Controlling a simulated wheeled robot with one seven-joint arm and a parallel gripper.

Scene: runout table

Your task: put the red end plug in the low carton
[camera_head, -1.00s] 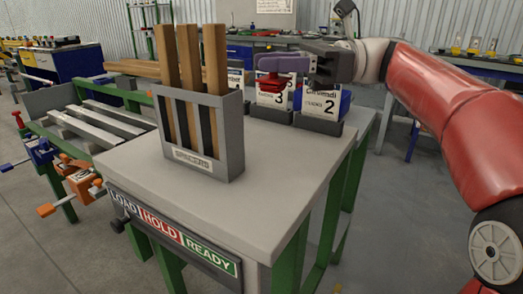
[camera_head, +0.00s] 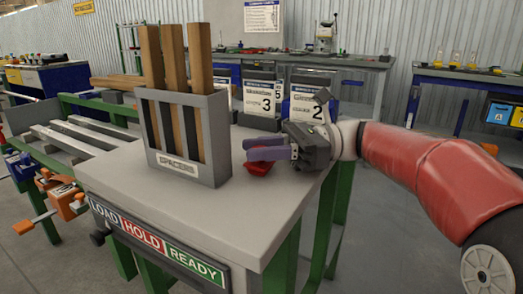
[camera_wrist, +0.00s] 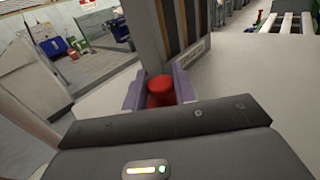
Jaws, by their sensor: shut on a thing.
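The red end plug (camera_head: 258,169) is held between the purple fingers of my gripper (camera_head: 266,148), over the right part of the grey table (camera_head: 200,225). Its lower part shows under the fingers; I cannot tell for sure how far it is from the tabletop. In the wrist view the red plug (camera_wrist: 159,90) sits between the two purple fingers of my gripper (camera_wrist: 157,84). I cannot make out for certain which thing is the low carton.
A grey spacer rack (camera_head: 190,173) with upright wooden bars stands left of my gripper. The table's front is clear.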

